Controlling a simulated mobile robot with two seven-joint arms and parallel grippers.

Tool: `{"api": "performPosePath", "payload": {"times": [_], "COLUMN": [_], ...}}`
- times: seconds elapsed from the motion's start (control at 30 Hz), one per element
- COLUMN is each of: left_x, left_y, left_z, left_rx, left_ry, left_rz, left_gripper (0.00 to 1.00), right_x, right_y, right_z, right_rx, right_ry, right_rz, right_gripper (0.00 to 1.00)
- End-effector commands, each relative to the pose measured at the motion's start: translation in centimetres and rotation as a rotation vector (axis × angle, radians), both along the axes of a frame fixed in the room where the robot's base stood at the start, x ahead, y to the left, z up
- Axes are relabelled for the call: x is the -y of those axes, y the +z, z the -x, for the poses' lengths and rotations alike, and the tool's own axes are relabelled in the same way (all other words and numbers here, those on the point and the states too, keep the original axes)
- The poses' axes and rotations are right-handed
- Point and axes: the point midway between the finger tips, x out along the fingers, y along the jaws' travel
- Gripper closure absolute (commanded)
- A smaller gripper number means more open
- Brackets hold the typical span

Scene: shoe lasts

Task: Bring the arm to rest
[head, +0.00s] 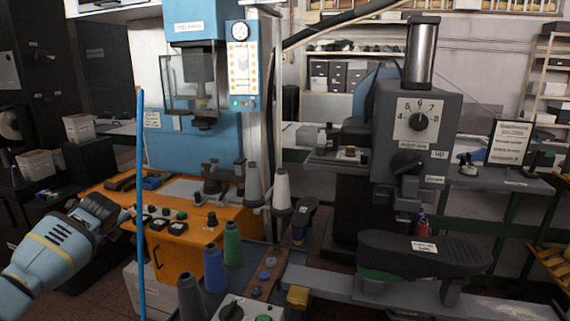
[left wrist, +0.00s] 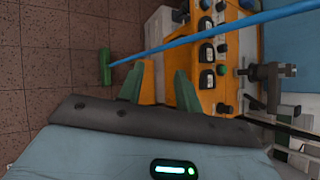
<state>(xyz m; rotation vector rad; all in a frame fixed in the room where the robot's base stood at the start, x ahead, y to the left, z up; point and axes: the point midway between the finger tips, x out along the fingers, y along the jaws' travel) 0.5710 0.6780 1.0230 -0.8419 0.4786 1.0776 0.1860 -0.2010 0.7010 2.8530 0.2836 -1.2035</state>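My left arm (head: 60,245) reaches in from the left in the head view, pale blue with a yellow band. Its gripper (head: 128,214) is beside the blue pole and left of the orange machine base. In the left wrist view the two green-tipped fingers of the left gripper (left wrist: 158,86) stand apart, with nothing held between them. My right arm and gripper show in neither view.
A blue pole (head: 140,190) stands close to the gripper; a green piece (left wrist: 105,66) is at its end. The orange machine base (head: 185,245) is just right. Thread cones (head: 213,270) and a grey machine (head: 415,130) stand further right. Tiled floor (left wrist: 50,50) is open beside the gripper.

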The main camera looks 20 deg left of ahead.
Motion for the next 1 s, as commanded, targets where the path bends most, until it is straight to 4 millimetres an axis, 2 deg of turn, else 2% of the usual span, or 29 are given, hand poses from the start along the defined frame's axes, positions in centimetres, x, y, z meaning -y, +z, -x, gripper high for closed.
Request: {"api": "performPosePath", "payload": {"times": [0.03, 0.1, 0.27, 0.5, 0.67, 0.8, 1.0], "left_x": [0.7, 1.7, 4.3, 8.9, 12.5, 15.8, 20.7], "left_y": [-2.4, -5.1, -11.0, -18.8, -23.1, -26.1, -28.8], "left_z": [0.5, 1.1, 3.3, 8.3, 12.8, 17.3, 24.3], "left_rx": [0.016, 0.053, 0.136, 0.245, 0.298, 0.33, 0.346], "left_ry": [0.003, 0.013, 0.028, 0.046, 0.069, 0.1, 0.171], "left_rz": [0.004, 0.018, 0.074, 0.216, 0.349, 0.485, 0.702], "left_gripper": [0.65, 0.65, 0.65, 0.65, 0.65, 0.65, 0.65], "right_x": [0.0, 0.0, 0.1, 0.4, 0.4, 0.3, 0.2], "right_y": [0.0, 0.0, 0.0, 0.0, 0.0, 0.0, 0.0], "right_z": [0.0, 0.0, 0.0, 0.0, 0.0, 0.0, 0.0], "right_rx": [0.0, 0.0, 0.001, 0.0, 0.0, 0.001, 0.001], "right_ry": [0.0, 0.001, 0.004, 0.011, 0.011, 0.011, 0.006], "right_rz": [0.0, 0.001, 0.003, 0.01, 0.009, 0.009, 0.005], "right_gripper": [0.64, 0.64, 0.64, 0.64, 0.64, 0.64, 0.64]}}
